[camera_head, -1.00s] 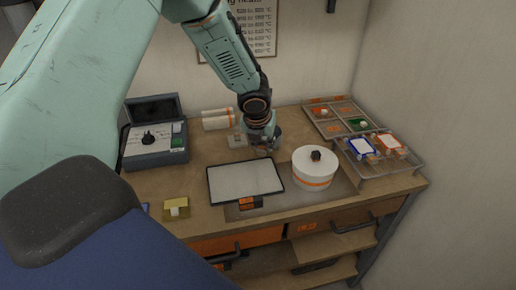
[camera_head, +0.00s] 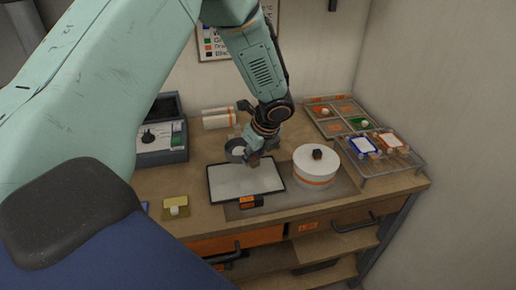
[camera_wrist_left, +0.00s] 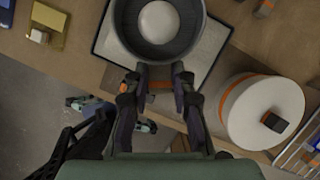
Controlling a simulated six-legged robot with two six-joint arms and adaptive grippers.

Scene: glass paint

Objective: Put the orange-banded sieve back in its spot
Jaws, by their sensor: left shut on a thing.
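My left gripper (camera_head: 254,160) is shut on the dark round sieve (camera_head: 235,151), above the far edge of a pale panel with a black frame (camera_head: 246,181). In the left wrist view the left gripper (camera_wrist_left: 158,80) pinches the sieve's near side. The sieve (camera_wrist_left: 125,38) has a dark grey wall and a pale round inside, and a small orange patch shows between the fingers. Most of its outer band is hidden. Whether it touches the panel I cannot tell. My right gripper is out of view.
A white lidded drum (camera_head: 316,168) with an orange band stands right of the panel. A grey dial box (camera_head: 165,150) and white rolls (camera_head: 218,118) stand at the back left.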

